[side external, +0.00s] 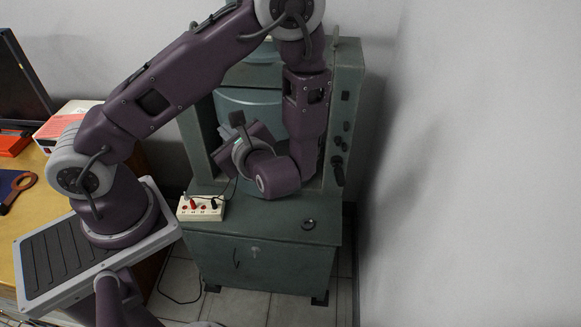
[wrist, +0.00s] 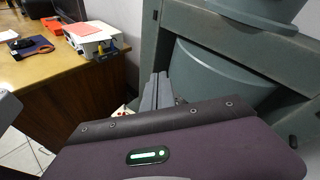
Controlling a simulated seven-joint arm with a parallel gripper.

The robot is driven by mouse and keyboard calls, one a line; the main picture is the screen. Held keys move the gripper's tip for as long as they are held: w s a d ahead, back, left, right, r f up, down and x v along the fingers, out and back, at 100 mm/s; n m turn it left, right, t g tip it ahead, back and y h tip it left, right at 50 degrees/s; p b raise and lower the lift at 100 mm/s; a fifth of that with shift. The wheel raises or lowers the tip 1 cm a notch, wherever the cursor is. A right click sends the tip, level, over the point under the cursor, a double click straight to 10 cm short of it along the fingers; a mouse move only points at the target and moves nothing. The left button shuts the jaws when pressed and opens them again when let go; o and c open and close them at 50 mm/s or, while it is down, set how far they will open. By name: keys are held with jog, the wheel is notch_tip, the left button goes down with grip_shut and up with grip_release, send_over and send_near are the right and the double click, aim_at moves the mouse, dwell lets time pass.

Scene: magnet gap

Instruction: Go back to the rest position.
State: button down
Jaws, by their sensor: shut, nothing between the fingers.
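My gripper shows in the wrist view (wrist: 157,85) as two grey fingers, shut against each other with nothing between them. The fingers appear just left of the lower round pole of the green magnet (wrist: 215,75); I cannot tell how far apart they are. In the side external view the hand is in front of the magnet (side external: 347,110), low beside its round pole, and the fingertips are hidden behind my wrist. My arm arches from its base at left and bends down in front of the magnet frame.
The magnet stands on a green cabinet (side external: 262,262). A white terminal box (side external: 188,213) with red and black knobs and a small black ring (side external: 309,224) lie on its top. A wooden desk (wrist: 62,75) with a white instrument (wrist: 92,40) is at left. A wall is at right.

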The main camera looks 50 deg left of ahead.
jog(key=s+r+n+g+h, duration=0.4)
jog(key=s+r+n, duration=0.2)
jog(key=n, duration=0.1)
jog(key=s+d+r+n+t+h, duration=0.2)
jog(key=d+r+n+t+h, duration=0.1)
jog(key=d+r+n+h, duration=0.1)
jog(key=s+d+r+n+t+h, duration=0.2)
jog(key=d+r+n+t+h, duration=0.2)
jog(key=d+r+h, duration=0.2)
jog(key=d+r, duration=0.1)
jog(key=d, duration=0.1)
jog(key=shift+s+d+t, duration=0.3)
jog(key=shift+d, duration=0.1)
